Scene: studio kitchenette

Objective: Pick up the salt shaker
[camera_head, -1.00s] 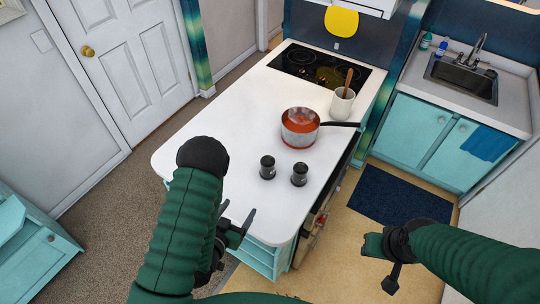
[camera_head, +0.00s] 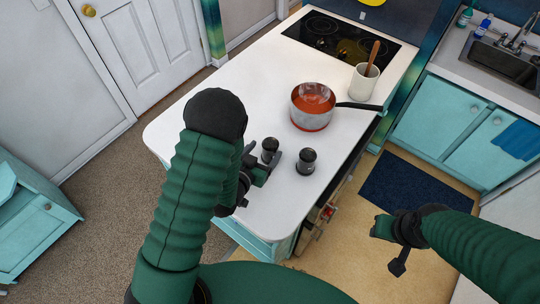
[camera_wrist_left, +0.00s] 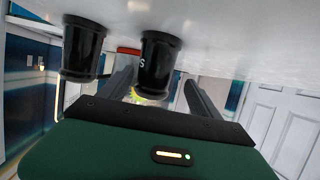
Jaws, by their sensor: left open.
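The salt shaker (camera_head: 270,146) is the left one in the head view, partly hidden by my left gripper (camera_head: 262,166). In the upside-down left wrist view, the salt shaker (camera_wrist_left: 158,62) shows a letter S and lies between the open fingers of my left gripper (camera_wrist_left: 160,80), with no grip on it visible. The other shaker (camera_head: 306,161) stands just right of it; it also shows in the left wrist view (camera_wrist_left: 82,48). My right gripper (camera_head: 398,262) hangs off the counter's right side, its jaws unclear.
A red-and-silver pot (camera_head: 311,108) stands behind the shakers, its dark handle pointing right. A white crock (camera_head: 364,83) with a wooden utensil and a black cooktop (camera_head: 335,40) are farther back. The counter's left part is clear.

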